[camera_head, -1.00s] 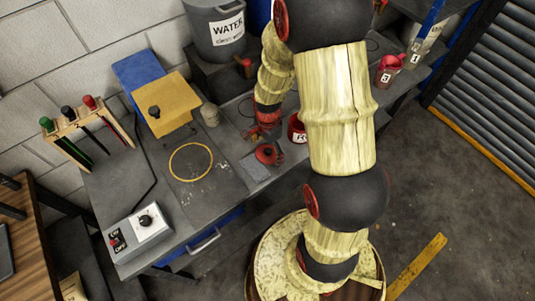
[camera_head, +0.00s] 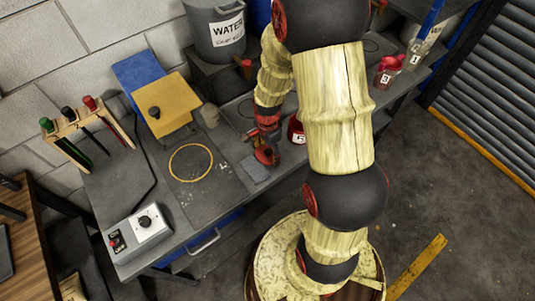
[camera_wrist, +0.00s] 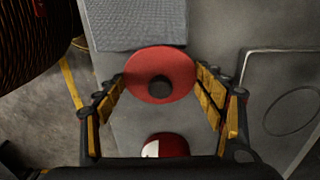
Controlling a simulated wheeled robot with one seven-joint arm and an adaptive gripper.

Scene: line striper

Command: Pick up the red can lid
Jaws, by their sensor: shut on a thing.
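The red can lid (camera_head: 266,157), a round disc, is on the grey bench by the grey pad in the head view, partly covered by my gripper (camera_head: 265,143). In the wrist view the lid (camera_wrist: 172,61) shows its black knob and sits between the two yellow-padded fingers of my gripper (camera_wrist: 160,76). The fingers are shut on the lid's edges from both sides. Whether the lid is clear of the surface I cannot tell.
A red can (camera_head: 297,131) with a white label stands right of the lid; it also shows in the wrist view (camera_wrist: 167,145). A grey pad (camera_head: 256,170) lies beside the lid. A yellow ring (camera_head: 171,164) and switch box (camera_head: 139,233) are further left.

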